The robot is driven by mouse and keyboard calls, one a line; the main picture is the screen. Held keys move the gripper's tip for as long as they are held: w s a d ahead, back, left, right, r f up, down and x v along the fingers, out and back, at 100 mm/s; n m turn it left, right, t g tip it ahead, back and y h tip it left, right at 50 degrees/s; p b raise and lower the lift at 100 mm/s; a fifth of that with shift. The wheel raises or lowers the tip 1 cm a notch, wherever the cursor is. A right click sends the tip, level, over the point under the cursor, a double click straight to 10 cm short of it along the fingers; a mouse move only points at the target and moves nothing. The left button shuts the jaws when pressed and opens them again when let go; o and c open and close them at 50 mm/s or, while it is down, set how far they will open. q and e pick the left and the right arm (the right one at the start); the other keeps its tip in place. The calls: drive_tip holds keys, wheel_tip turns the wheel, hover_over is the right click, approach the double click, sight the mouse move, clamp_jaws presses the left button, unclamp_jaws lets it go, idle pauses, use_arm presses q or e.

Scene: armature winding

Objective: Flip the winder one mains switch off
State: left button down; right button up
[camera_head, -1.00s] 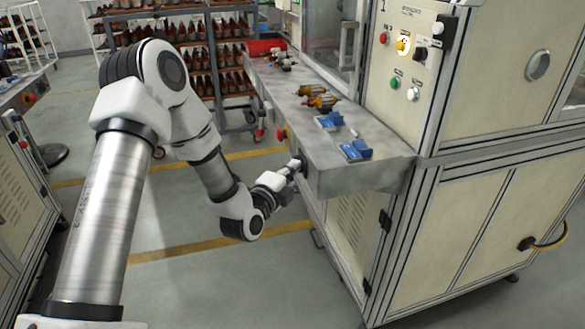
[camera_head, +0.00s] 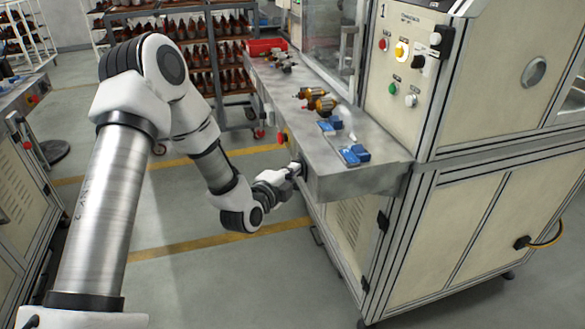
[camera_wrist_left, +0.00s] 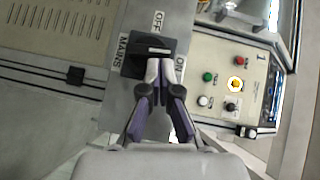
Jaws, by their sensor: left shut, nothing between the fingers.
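The mains switch of winder one shows in the left wrist view as a black rotary switch (camera_wrist_left: 140,55) on a grey panel. The labels MAINS, OFF and ON stand around it. A short white mark shows on its knob; I cannot tell which label it points to. My left gripper (camera_wrist_left: 164,70) is shut and empty, its fingertips at the knob's lower right edge; whether they touch is unclear. In the head view my left gripper (camera_head: 293,171) is at the front end of the winder's grey bench (camera_head: 340,182), largely hiding the switch. My right gripper is not in view.
Winder one's cabinet (camera_head: 480,85) carries a button panel with a lit yellow button (camera_head: 401,50). Armatures (camera_head: 318,101) and blue blocks (camera_head: 355,155) lie on the bench. A rack of parts (camera_head: 205,60) stands behind. The floor beside the bench is clear.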

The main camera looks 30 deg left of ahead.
sight(293, 161)
use_arm(q)
drive_tip(key=n+g+p, duration=0.1)
drive_tip(key=p, duration=0.1)
drive_tip(key=r+n+g+h+p, duration=0.1)
drive_tip(key=p, duration=0.2)
drive_tip(key=a+r+n+g+p, duration=0.1)
drive_tip(key=p, duration=0.1)
drive_tip(key=shift+w, duration=0.35)
drive_tip(key=shift+w+a+n+g+h+p, duration=0.15)
drive_tip(key=shift+n+g+h+p, duration=0.15)
drive_tip(key=shift+g+h+p, duration=0.15)
drive_tip(key=shift+w+a+n+g+h+p, duration=0.15)
drive_tip(key=shift+n+g+h+p, duration=0.2)
drive_tip(key=shift+g+p, duration=0.2)
drive_tip(key=shift+w+a+f+n+g+h, duration=0.15)
drive_tip(key=shift+n+g+h, duration=0.15)
drive_tip(key=shift+g, duration=0.15)
drive_tip(key=shift+w+a+n+g+h, duration=0.15)
drive_tip(key=shift+n+g+h, duration=0.15)
drive_tip(key=shift+g, duration=0.15)
drive_tip(key=shift+a+r+p, duration=0.1)
drive_tip(key=shift+r+p, duration=0.6)
drive_tip(key=shift+r, duration=0.15)
